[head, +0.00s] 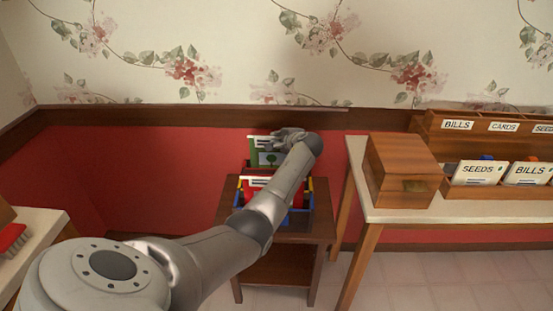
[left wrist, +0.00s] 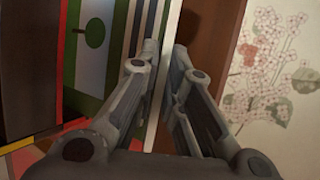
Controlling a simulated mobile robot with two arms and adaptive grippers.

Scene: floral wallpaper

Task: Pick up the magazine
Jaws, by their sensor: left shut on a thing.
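The magazine (head: 257,158), with a green cover and a pale tree picture, stands upright behind the front of a colourful rack (head: 309,205) on a small dark wooden table. My left gripper (head: 279,137) reaches in from above and is shut on the magazine's upper edge. In the left wrist view its two fingers (left wrist: 166,48) sit on either side of the thin pale edge, and the magazine's green cover (left wrist: 119,38) shows on the left. The magazine's lower part is hidden, so I cannot tell whether it touches the rack. My right gripper is not in view.
The small table (head: 230,205) stands against the red wall. On the right, a pale-topped table (head: 380,214) holds a wooden box (head: 392,170) and labelled organisers (head: 430,128). A red brush (head: 12,237) lies on another table at the left edge.

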